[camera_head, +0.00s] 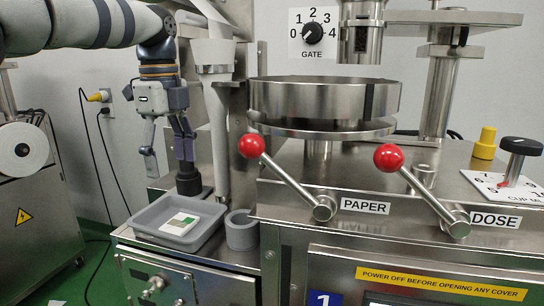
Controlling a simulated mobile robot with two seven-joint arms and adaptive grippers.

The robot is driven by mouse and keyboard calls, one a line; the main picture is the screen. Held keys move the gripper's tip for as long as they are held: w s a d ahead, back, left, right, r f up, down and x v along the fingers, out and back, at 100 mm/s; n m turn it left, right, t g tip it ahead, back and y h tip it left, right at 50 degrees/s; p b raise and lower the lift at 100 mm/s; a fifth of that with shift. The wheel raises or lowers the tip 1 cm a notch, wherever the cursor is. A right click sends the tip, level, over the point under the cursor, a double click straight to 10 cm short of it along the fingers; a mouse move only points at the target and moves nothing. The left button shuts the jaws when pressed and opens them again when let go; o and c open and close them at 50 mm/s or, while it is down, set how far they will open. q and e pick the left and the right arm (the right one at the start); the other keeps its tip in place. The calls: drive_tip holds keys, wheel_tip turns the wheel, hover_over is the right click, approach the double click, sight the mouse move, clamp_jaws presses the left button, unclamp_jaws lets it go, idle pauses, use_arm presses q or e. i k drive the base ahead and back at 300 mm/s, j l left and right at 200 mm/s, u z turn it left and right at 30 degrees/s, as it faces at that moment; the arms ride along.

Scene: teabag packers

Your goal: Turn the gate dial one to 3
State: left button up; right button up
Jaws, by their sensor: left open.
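The gate dial (313,33) is a black knob on a white plate, numbered 0 to 4, with "GATE" printed below. It is on the wall behind the machine, at the top middle. Its pale mark seems to point to the lower left, near 0, but it is small. My left gripper (168,160) hangs pointing down at the left, above the grey tray. It is open and empty, well left of and below the dial. My right gripper is not in view.
A grey tray (148,226) holds a white and green packet; a grey ring (241,230) is beside it. A white tube (217,120) stands between my gripper and the round steel pan (325,100). Two red-knobbed levers, paper (252,146) and dose (389,157), stick up in front.

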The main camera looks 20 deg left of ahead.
sight(312, 32)
drive_tip(key=k+l, duration=0.75)
drive_tip(key=l, duration=0.2)
